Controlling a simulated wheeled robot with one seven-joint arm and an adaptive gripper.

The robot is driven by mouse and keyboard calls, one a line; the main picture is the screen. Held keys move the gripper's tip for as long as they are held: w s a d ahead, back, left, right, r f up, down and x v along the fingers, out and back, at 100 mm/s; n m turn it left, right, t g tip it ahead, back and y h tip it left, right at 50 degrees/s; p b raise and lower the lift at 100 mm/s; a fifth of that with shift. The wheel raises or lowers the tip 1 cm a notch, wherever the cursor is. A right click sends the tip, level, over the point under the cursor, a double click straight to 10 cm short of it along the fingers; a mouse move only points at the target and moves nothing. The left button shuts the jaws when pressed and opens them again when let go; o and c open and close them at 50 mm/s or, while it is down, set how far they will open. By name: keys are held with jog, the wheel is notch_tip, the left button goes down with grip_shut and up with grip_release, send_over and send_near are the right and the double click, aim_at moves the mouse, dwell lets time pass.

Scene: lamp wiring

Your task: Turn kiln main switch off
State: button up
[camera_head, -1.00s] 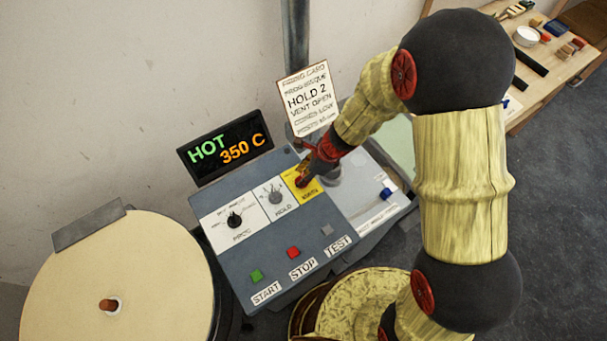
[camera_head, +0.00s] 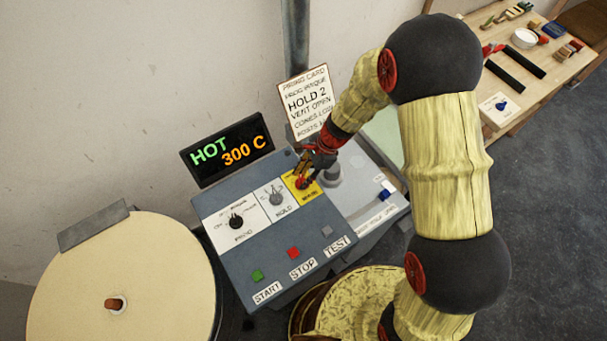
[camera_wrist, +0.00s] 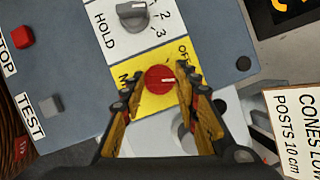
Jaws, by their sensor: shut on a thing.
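The kiln main switch is a red round knob (camera_wrist: 160,79) on a yellow plate (camera_wrist: 150,103) of the grey control panel (camera_head: 245,265). My gripper (camera_wrist: 160,82) is shut on the red knob, with one finger at each side of it in the wrist view. The knob's pale mark points to the right there, below the partly hidden "OFF" lettering. In the head view my gripper (camera_head: 303,180) is at the yellow plate and partly covers it. The display (camera_head: 227,150) reads HOT and 300 C.
The HOLD knob (camera_wrist: 132,14) sits beside the yellow plate. START, STOP and TEST buttons line the panel's front. A firing card (camera_head: 307,102) stands behind my gripper. The round kiln lid (camera_head: 125,275) is at the left. A wooden bench (camera_head: 530,60) is at the far right.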

jog(key=n+g, duration=0.1)
jog(key=n, duration=0.2)
jog(key=n+g+h, duration=0.1)
jog(key=n, duration=0.2)
jog(key=shift+w+a+h+p, duration=0.15)
jog(key=shift+w+h+p, duration=0.05)
jog(key=shift+h+p, duration=0.15)
jog(key=n+h, duration=0.1)
jog(key=n, duration=0.2)
jog(key=n+g+h, duration=0.1)
jog(key=n, duration=0.2)
jog(key=shift+a+n, duration=0.15)
jog(key=shift+n, duration=0.15)
jog(key=o, duration=1.2)
jog(key=shift+c, duration=0.2)
jog(key=v, duration=1.2)
jog(key=shift+b, duration=0.3)
jog(key=shift+a, duration=0.1)
